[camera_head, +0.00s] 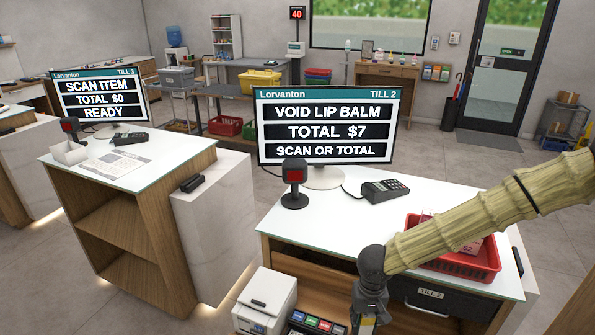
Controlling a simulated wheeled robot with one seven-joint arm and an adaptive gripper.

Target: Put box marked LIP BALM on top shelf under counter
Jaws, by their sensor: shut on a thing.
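My arm comes in from the right, and its dark wrist hangs in front of the TILL 2 counter (345,220). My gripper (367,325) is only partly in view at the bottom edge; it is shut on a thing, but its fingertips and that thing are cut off. No box marked LIP BALM can be made out. The till screen (328,127) reads VOID LIP BALM, TOTAL $7. Under the counter top, left of the black TILL 2 drawer (432,300), is an open wooden shelf space (310,268), partly hidden by my wrist.
A red basket (487,262) with boxes stands on the counter at right, partly behind my arm. A scanner (294,183) and card terminal (384,190) stand on it too. A white printer (265,299) and a tray of coloured items (312,322) are low in front.

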